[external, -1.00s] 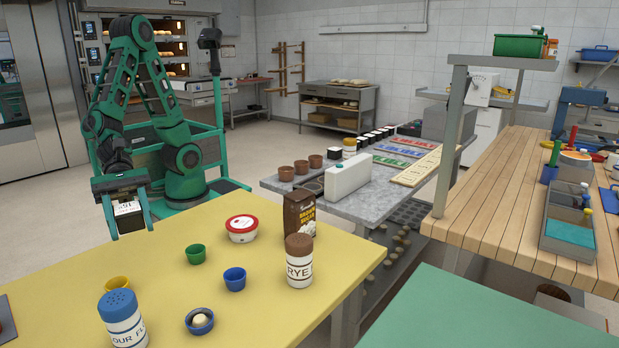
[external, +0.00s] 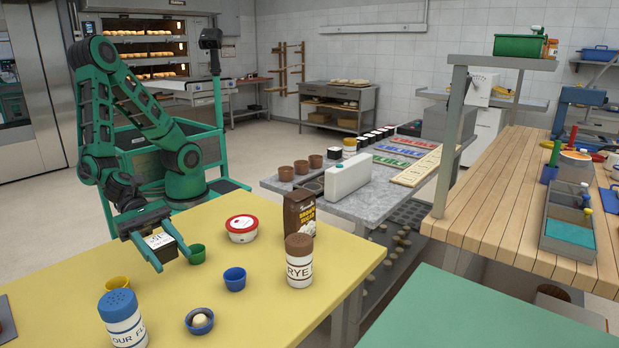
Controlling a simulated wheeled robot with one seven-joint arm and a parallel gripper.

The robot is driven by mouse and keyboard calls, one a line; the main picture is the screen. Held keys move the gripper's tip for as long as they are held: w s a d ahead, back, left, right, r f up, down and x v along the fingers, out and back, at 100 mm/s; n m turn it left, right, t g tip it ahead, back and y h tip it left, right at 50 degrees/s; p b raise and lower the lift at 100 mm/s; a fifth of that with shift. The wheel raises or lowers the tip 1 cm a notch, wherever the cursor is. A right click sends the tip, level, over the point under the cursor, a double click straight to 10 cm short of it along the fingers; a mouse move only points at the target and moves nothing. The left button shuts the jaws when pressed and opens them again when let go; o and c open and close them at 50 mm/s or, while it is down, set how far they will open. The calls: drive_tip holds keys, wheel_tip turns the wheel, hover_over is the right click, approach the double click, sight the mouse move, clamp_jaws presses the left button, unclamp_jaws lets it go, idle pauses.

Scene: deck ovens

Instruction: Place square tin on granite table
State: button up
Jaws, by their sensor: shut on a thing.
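The square tin (external: 160,241), dark with a white lettered face, is held in my gripper (external: 171,258). The gripper is shut on it, with a finger on each side, above the yellow table's far left part. The fingers and the palm hide part of the tin. Whether the tin touches the yellow table cannot be told. The granite table (external: 377,209) is grey and stands to the right, beyond the yellow table, apart from my gripper.
On the yellow table (external: 250,308), a green cup (external: 195,254) stands close right of my gripper. A red-lidded tub (external: 242,229), brown sugar bag (external: 299,214) and rye shaker (external: 299,262) stand further right.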

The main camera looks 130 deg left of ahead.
sight(161, 294)
drive_tip(key=d+f, duration=0.1)
drive_tip(key=d, duration=0.1)
drive_tip(key=d+f, duration=0.1)
drive_tip(key=shift+w+d+f, duration=0.1)
drive_tip(key=shift+d+f, duration=0.05)
drive_tip(key=shift+d, duration=0.25)
drive_tip(key=shift+f, duration=1.95)
drive_tip(key=o, duration=1.2)
drive_tip(key=shift+f, duration=0.1)
drive_tip(key=shift+o, duration=0.4)
drive_tip(key=v, duration=1.2)
